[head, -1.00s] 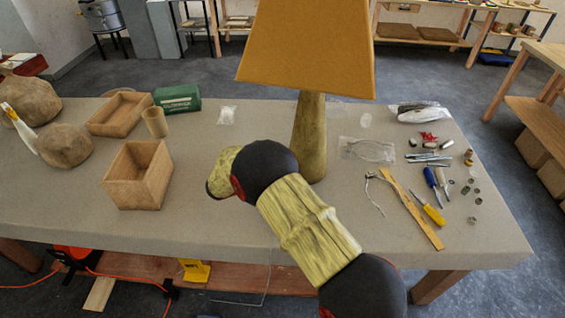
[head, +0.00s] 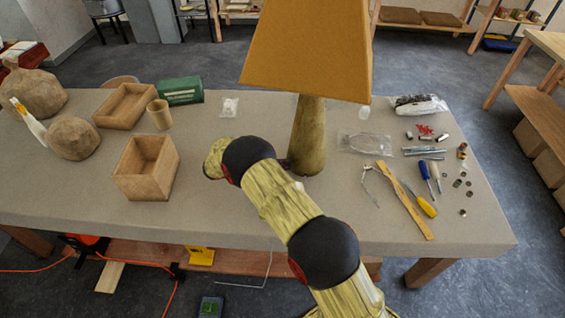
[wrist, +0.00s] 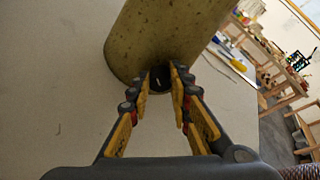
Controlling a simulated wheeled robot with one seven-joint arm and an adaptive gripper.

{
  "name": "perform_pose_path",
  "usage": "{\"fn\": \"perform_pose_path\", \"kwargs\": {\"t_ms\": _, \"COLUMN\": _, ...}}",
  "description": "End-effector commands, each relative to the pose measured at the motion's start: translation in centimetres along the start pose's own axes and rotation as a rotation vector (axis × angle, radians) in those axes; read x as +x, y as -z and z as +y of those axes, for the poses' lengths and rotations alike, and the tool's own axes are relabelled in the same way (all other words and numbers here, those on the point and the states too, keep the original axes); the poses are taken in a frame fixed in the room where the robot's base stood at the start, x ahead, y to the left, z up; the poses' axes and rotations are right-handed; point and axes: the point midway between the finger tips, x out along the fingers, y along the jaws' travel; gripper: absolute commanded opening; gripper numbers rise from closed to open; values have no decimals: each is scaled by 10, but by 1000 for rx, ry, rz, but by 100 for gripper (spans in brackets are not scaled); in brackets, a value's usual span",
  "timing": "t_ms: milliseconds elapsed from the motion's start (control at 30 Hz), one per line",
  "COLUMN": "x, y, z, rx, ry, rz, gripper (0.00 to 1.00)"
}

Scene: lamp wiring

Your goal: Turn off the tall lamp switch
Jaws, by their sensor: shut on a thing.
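The tall lamp stands on the grey table with an orange-yellow shade (head: 308,50) and a mottled olive-brown base (head: 309,140). The base fills the upper middle of the wrist view (wrist: 172,40). A small dark switch (wrist: 158,80) sits low on the base, between the fingertips. My gripper (wrist: 160,73) has its yellow and black fingers converging on this switch, shut on it, close against the base.
An open wooden box (head: 147,167), a wooden tray (head: 124,106) and a wooden cup (head: 159,114) stand left of my arm. Screwdrivers (head: 428,175), a wooden strip (head: 405,200) and small parts lie right of the lamp. The table's front edge is below my arm.

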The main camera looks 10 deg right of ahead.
Motion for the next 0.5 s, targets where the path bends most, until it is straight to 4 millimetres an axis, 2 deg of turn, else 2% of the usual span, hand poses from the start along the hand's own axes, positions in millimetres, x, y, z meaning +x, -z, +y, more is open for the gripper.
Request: {"fn": "perform_pose_path", "kwargs": {"t_ms": 500, "x": 0, "y": -1, "z": 1, "rx": -37, "ry": 13, "rz": -1, "gripper": 0}}
